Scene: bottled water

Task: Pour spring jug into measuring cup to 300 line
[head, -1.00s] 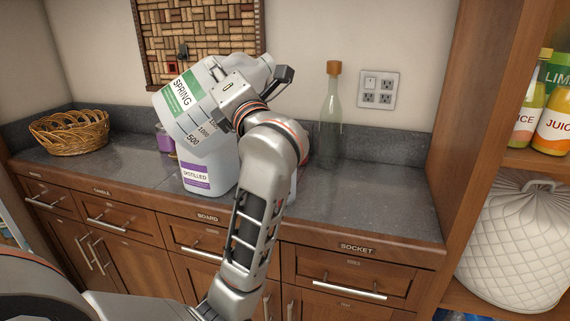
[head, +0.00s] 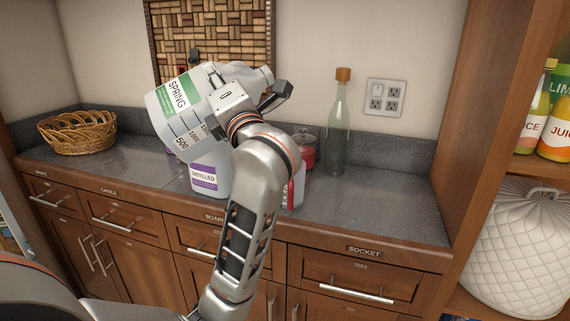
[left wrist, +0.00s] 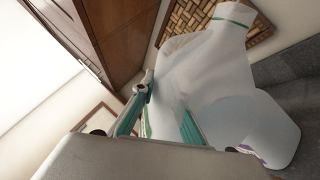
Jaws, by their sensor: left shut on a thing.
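The spring jug (head: 163,125), white with a green label and volume marks, is tilted with its neck toward the right, above the counter. My left gripper (head: 250,90) is shut on it near the handle; the fingers (left wrist: 162,112) show against the jug (left wrist: 195,80) in the left wrist view. The exact grip is partly hidden. A white, red-marked object (head: 295,187) stands on the counter, mostly hidden behind my arm; I cannot tell whether it is the measuring cup. No measuring cup shows clearly. My right gripper is not in view.
The distilled jug (head: 206,179) stands below the spring jug. A red jar (head: 303,150) and a corked glass bottle (head: 337,135) stand right of it. A wicker basket (head: 77,133) is at the left. The counter's right end (head: 395,205) is clear.

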